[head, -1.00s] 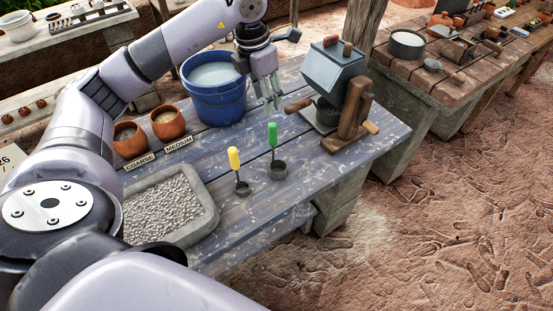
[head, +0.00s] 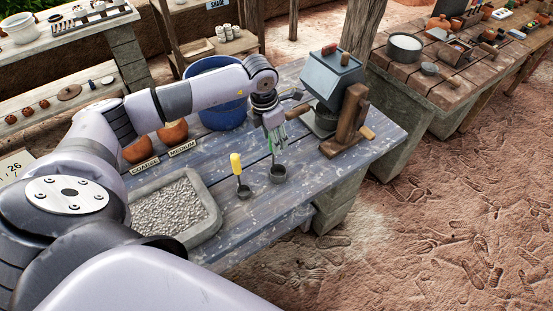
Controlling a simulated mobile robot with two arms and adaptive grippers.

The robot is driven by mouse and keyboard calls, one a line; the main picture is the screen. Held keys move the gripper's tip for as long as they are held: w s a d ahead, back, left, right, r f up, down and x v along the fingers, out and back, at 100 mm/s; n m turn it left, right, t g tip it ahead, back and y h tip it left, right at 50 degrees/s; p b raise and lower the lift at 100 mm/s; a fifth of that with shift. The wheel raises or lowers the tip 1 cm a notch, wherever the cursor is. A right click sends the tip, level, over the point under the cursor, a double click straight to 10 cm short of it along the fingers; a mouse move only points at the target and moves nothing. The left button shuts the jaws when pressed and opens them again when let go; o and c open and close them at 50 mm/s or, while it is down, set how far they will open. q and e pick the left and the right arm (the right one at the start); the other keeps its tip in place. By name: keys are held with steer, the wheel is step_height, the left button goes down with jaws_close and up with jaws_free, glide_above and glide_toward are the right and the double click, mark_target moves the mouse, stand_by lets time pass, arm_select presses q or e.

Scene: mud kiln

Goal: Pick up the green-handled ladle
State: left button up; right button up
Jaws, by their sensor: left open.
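The green-handled ladle (head: 278,174) stands upright on the blue-grey wooden table, its small dark cup resting on the boards. Its green handle is mostly hidden by my left gripper (head: 274,142), with only bits of green showing between the fingers. The left gripper points down and is open, its fingers around or right in front of the handle; I cannot tell which. A yellow-handled ladle (head: 239,176) stands just to the left. My right gripper is not in view.
A grey tray of gravel (head: 209,224) lies to the left. A blue bucket (head: 225,115) and two orange pots, partly behind my arm, stand farther back. A boxy grey device with a wooden frame (head: 345,118) is close on the right. The table's front right is clear.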

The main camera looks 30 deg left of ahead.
arm_select(q)
jaws_close()
stand_by(0.5)
stand_by(0.3)
